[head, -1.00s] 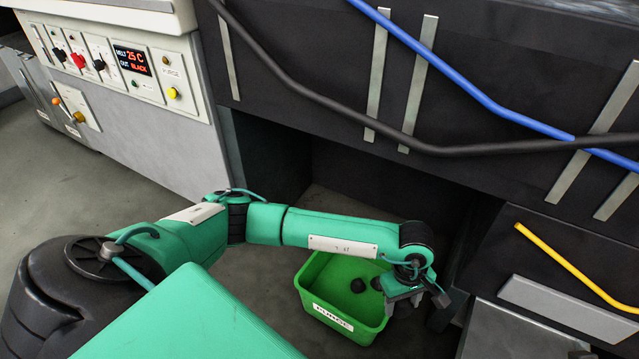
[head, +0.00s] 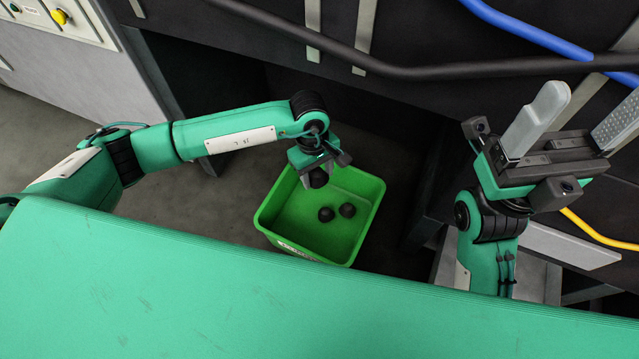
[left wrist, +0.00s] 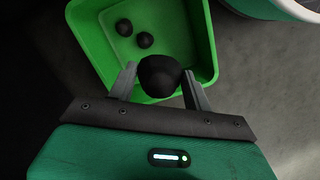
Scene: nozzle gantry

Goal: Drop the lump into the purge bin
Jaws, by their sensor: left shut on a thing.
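The green purge bin (head: 268,208) stands on the floor, and it also fills the upper part of the left wrist view (left wrist: 203,35). Two black lumps (head: 347,210) lie on its bottom. My left gripper (head: 312,168) is shut on another round black lump (head: 319,178), above the bin's back-left part in the head view. In the left wrist view this lump (left wrist: 159,76) sits between the two fingertips, with the bin behind it. My right gripper (head: 572,118) is raised at the right, its two fingers wide apart and nothing between them.
A dark machine body with a black hose (head: 420,72) and a blue hose (head: 520,28) overhangs behind the bin. A yellow hose (head: 598,230) runs at the right. Grey floor (head: 215,225) lies clear left of the bin.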

